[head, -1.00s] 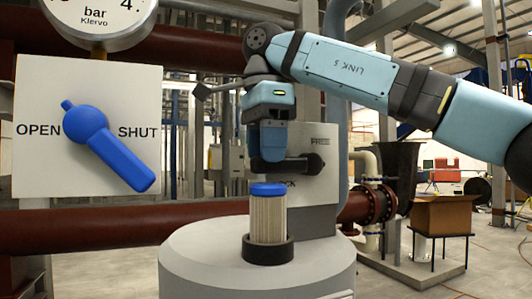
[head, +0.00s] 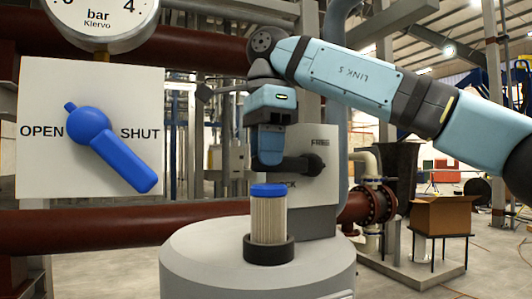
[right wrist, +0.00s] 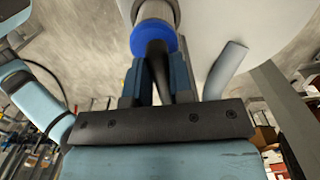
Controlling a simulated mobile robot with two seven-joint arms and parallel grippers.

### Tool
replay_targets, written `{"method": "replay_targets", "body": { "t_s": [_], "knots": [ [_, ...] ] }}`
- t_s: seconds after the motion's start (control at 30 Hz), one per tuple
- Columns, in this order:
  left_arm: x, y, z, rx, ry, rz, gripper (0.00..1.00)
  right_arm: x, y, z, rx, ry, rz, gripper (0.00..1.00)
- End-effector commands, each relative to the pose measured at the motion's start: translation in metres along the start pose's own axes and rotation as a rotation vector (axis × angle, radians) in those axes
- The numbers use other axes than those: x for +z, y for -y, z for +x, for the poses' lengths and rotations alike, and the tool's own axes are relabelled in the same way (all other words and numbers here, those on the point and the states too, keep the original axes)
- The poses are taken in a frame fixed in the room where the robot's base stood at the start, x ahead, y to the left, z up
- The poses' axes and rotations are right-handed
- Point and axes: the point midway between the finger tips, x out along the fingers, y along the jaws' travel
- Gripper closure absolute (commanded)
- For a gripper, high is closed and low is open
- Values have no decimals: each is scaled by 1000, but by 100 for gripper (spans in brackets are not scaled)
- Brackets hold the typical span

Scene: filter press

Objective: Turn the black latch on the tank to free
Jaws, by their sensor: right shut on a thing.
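The black latch (head: 305,166) is on the light panel (head: 318,195) that stands on the tank (head: 210,262). Its round hub is at the right and its arm runs left behind my right gripper, lying about level. FREE is printed above it, and a partly hidden word ending in CK below it. My right gripper (head: 268,162) points down, shut on the latch's arm. In the right wrist view the dark latch (right wrist: 157,72) shows between the two fingers (right wrist: 160,85). My left gripper is not in view.
A blue-capped filter cartridge (head: 268,220) stands in a black ring (head: 268,249) on the tank just below my right gripper. A blue valve lever (head: 120,155) on a white OPEN/SHUT board and a red pipe (head: 120,224) are at left. A cardboard box (head: 440,213) is at right.

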Motion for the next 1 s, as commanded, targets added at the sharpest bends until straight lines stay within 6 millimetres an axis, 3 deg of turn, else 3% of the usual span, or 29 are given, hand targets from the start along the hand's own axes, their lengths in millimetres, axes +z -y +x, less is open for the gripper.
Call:
{"method": "replay_targets", "body": {
  "t_s": [0.6,1.0],
  "knots": [
    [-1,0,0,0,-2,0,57,-17,0,-34,-2,418,1,100],
    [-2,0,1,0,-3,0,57,-26,0,-45,-2,569,1,100]
  ]
}}
